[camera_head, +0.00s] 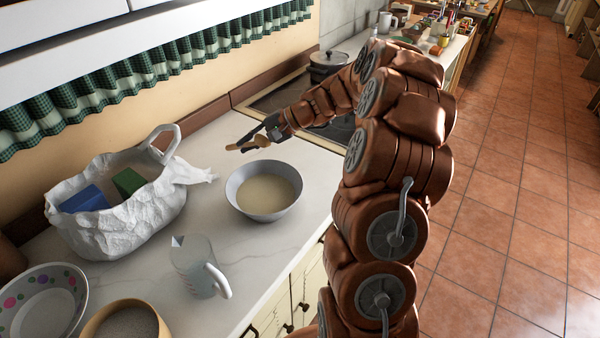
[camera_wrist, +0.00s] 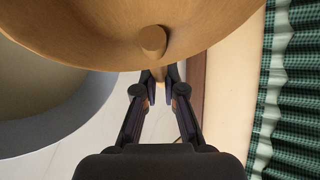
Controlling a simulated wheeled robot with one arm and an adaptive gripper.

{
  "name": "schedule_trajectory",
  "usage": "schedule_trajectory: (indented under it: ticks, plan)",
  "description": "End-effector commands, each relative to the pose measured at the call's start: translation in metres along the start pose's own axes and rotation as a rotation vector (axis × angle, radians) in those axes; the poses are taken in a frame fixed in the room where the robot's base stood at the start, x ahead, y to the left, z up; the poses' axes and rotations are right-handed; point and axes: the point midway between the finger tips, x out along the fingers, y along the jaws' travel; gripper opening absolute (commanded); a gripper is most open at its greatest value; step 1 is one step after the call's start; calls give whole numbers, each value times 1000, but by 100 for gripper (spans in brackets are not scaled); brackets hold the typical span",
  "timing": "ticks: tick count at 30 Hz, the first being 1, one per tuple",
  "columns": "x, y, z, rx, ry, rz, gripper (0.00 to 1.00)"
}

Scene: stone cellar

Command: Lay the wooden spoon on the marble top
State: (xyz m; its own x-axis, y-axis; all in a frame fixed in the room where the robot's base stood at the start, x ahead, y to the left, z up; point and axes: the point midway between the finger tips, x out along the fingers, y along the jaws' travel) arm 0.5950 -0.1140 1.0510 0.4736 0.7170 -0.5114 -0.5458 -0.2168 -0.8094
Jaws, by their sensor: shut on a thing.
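The wooden spoon (camera_head: 234,147) is held by my gripper (camera_head: 256,138) above the marble top (camera_head: 314,178), behind the grey bowl (camera_head: 263,190). In the wrist view, a broad rounded wooden part of the spoon (camera_wrist: 150,22) fills the top, close to the camera. The fingers of my gripper (camera_wrist: 157,92) are closed around a narrower part of it. The marble top also shows in the wrist view (camera_wrist: 105,135). I cannot tell exactly how high the spoon is above the surface.
The grey bowl has pale contents. A white bag (camera_head: 115,220) holding blue and green items stands at left. A clear jug (camera_head: 197,265), a dotted bowl (camera_head: 40,303) and a tan bowl (camera_head: 90,330) are nearer. A dark pot (camera_head: 328,66) sits on the hob behind.

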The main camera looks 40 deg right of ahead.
Motion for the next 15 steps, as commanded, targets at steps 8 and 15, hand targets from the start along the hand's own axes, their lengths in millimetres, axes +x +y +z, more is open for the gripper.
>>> schedule_trajectory:
  ticks: [8,15]
  plan:
    - [-57,58,-33,-430,78,228,0]
    - [-108,106,-47,-832,146,343,0]
